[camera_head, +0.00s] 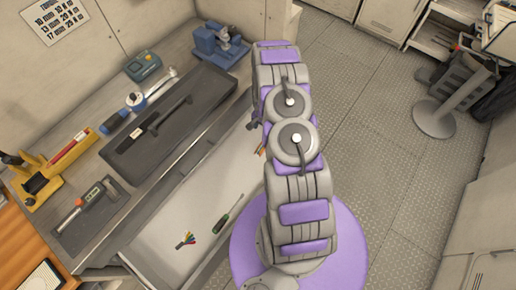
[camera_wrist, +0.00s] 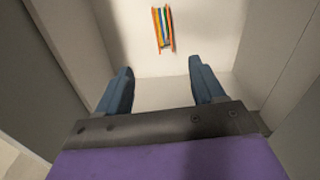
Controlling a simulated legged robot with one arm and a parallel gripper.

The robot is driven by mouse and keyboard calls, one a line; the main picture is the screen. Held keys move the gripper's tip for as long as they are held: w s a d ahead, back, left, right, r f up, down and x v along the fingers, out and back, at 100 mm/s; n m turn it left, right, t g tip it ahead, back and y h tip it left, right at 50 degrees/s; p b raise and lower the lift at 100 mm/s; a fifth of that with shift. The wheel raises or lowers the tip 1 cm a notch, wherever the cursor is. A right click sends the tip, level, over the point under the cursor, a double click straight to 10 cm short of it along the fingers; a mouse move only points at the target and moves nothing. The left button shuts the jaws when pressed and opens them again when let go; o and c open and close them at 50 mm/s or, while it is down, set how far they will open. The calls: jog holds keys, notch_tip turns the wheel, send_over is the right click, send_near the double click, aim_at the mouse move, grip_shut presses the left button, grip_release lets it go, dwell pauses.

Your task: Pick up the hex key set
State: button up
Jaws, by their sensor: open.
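My gripper (camera_wrist: 160,66) is open, with its two blue-grey fingers apart and nothing between them. In the wrist view, a bundle of thin orange, blue, yellow and green pieces (camera_wrist: 163,29) lies on a pale surface beyond the fingertips, apart from them. In the head view, a small fan of coloured pieces with dark ends (camera_head: 185,240) lies in the open drawer (camera_head: 166,262). Either could be the hex key set; I cannot tell which. My arm hides most of the gripper in the head view. Orange bits (camera_head: 261,151) show beside the arm.
A green-handled screwdriver (camera_head: 228,213) lies in the drawer. The worktop above carries a dark tray (camera_head: 207,99), a torque wrench (camera_head: 123,115), a blue vise (camera_head: 221,45), a digital gauge (camera_head: 86,207) and a yellow tool (camera_head: 45,182). Open floor (camera_head: 375,150) lies right of my arm.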

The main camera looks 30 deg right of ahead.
notch_tip(320, 180, down, 13)
jog(key=b, duration=0.3)
jog(key=shift+r, duration=0.15)
jog(key=shift+w+d+f+b, duration=0.15)
jog(key=shift+f+b, duration=0.2)
jog(key=shift+f, duration=0.65)
jog(key=shift+w+a+f+b, duration=0.1)
jog(key=shift+f+b, duration=0.2)
jog(key=shift+f, duration=0.7)
jog(key=shift+w+d+f+b, duration=0.15)
jog(key=shift+f+b, duration=0.2)
jog(key=shift+f, duration=0.65)
jog(key=shift+r, duration=0.1)
jog(key=c, duration=1.3)
jog(key=shift+o, duration=0.2)
jog(key=shift+r, duration=0.1)
